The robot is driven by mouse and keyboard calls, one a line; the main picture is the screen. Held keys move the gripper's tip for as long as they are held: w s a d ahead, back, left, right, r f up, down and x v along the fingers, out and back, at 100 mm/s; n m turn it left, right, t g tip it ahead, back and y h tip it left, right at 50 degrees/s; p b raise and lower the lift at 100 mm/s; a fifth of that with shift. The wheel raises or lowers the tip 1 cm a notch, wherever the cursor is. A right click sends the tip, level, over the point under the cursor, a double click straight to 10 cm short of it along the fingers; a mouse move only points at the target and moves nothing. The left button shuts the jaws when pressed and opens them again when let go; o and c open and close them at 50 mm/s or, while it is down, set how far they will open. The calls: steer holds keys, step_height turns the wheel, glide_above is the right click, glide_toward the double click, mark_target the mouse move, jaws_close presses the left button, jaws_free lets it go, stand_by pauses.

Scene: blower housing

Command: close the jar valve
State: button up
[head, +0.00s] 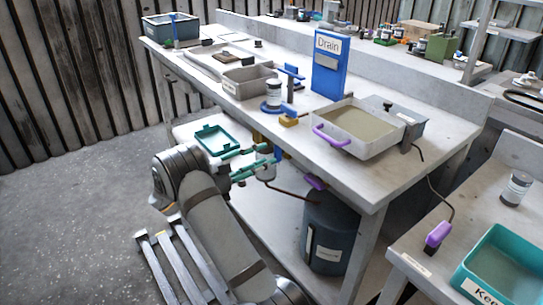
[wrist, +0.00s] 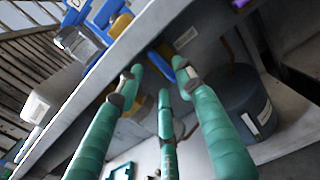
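My gripper (head: 246,163) has teal fingers, spread apart, just below the front edge of the bench.
A dark drum (head: 330,232) stands under the bench, right of my gripper. The bench edge (wrist: 110,75) runs close above the fingers. A teal tray (head: 212,140) lies left of them. On the bench stand a blue Drain sign (head: 330,68) and a basin with a purple handle (head: 332,137).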

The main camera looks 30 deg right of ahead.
mark_target(278, 153)
steer(key=shift+w+d, duration=0.15)
steer(key=shift+d, duration=0.8)
steer(key=shift+w+d, duration=0.15)
steer(key=shift+d, duration=0.8)
steer(key=shift+c, duration=0.2)
steer(key=c, duration=0.8)
jaws_close()
